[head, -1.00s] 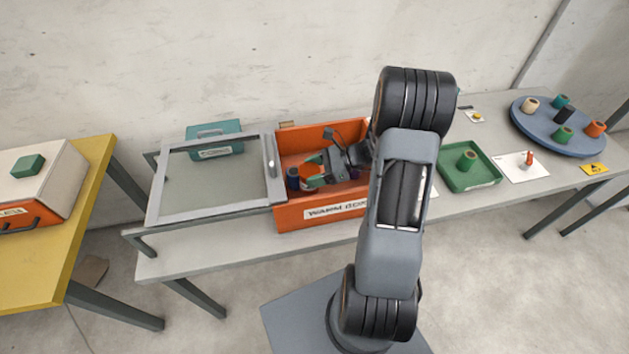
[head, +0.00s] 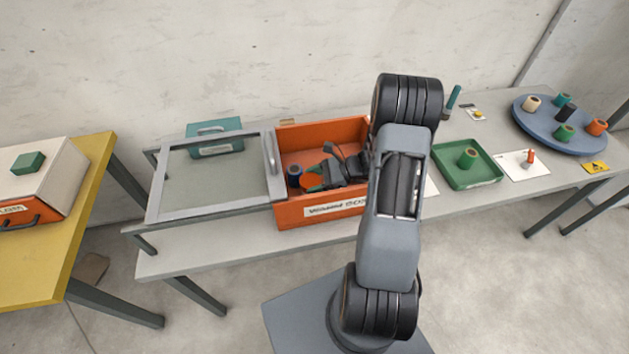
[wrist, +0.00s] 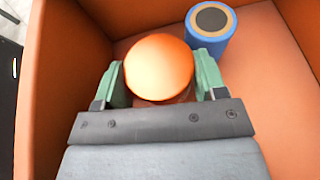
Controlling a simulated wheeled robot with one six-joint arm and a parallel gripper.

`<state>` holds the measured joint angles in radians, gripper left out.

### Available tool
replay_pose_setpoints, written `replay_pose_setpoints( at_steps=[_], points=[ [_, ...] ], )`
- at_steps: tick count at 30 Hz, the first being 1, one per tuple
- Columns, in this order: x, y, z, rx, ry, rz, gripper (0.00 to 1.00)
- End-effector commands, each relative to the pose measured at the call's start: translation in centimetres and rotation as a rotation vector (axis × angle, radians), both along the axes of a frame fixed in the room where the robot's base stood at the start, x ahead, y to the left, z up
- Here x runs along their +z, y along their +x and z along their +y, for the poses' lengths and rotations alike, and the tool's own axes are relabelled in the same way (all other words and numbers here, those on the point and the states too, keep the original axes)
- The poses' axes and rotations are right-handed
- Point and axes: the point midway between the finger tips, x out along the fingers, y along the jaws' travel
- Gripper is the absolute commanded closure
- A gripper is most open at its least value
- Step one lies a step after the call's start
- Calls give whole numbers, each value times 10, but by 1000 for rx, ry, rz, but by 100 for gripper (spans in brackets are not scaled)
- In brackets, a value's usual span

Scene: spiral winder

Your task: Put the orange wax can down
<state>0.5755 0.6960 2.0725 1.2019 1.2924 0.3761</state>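The orange wax can (wrist: 159,68) is upright between the two green fingers of my gripper (wrist: 160,76) in the wrist view, with both fingers against its sides. It is low inside the orange box (head: 320,213); whether its base touches the floor I cannot tell. A blue can with a dark top (wrist: 211,20) stands close by, just beyond the right finger. In the head view, my gripper (head: 318,181) is down in the box, right of the blue can (head: 294,176), and the orange can is hard to make out against the box.
A glass lid in a grey frame (head: 215,178) lies left of the box, with a teal case (head: 215,138) behind it. A green tray (head: 483,180) with a green spool and a blue turntable (head: 535,118) with several spools are on the right. Box floor right of the cans is bare.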

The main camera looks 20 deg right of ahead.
Motion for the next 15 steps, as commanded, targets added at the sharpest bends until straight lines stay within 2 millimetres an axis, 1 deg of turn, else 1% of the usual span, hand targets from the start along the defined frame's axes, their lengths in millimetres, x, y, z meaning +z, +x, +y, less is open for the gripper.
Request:
replay_pose_setpoints(
  at_steps=[1, 7, 13, 15],
  points=[
    [0, 0, 0, 0, 0, 0, 30],
    [0, 0, 0, 0, 0, 0, 11],
    [1, 0, 0, 0, 0, 0, 11],
    [4, 0, 0, 0, 0, 0, 11]
  ],
)
